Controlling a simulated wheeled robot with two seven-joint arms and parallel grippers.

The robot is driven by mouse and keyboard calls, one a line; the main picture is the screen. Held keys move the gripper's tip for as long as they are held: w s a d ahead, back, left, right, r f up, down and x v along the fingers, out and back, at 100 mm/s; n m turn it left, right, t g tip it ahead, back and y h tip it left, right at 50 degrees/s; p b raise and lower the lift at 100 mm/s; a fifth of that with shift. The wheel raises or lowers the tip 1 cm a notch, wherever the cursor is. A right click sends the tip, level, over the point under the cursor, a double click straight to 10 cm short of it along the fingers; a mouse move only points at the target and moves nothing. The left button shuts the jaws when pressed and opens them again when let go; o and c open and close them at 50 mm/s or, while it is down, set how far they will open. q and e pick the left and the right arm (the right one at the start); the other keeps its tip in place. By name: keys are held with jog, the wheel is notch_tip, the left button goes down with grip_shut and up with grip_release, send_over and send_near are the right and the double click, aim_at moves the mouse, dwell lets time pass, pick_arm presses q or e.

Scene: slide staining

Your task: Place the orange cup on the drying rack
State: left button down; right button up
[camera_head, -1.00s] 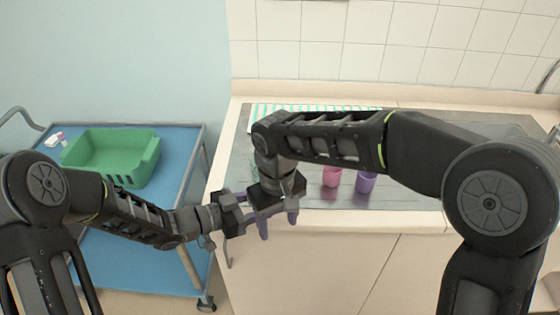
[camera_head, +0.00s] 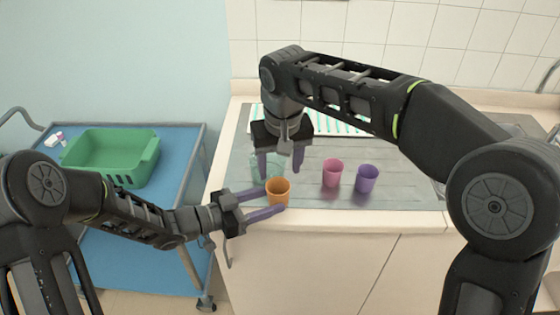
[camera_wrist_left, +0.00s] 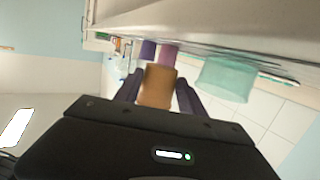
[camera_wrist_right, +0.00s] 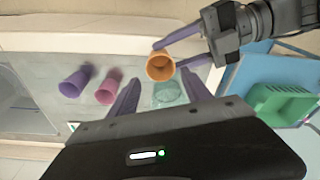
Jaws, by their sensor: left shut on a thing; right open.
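The orange cup (camera_head: 277,193) is upright at the front left edge of the metal drainboard. My left gripper (camera_head: 266,201) is shut on it, one finger on each side; the left wrist view also shows the orange cup (camera_wrist_left: 158,86) between the fingers. Whether its base touches the surface is unclear. My right gripper (camera_head: 280,173) is open and empty, above and just behind the orange cup. No thing in view is clearly a drying rack; a green slotted basket (camera_head: 110,157) stands on the blue cart at the left.
A clear teal cup (camera_head: 258,168) stands behind the orange cup, partly hidden by my right gripper. A pink cup (camera_head: 332,173) and purple cup (camera_head: 367,179) stand to the right on the drainboard (camera_head: 410,191). A striped cloth (camera_head: 335,124) lies behind. The blue cart (camera_head: 182,150) has free room.

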aim_at(278, 193)
jog(key=f, duration=0.3)
jog(key=w+f, duration=0.1)
jog(key=f, duration=0.6)
jog(key=shift+w+a+f, duration=0.2)
jog(key=shift+w+f, duration=0.1)
jog(key=shift+c, duration=0.6)
jog(key=c, duration=0.7)
pick_arm(q)
jog(key=c, duration=0.6)
grip_release()
pick_arm(e)
jog(key=shift+c, duration=0.6)
pick_arm(q)
jog(key=v, duration=1.2)
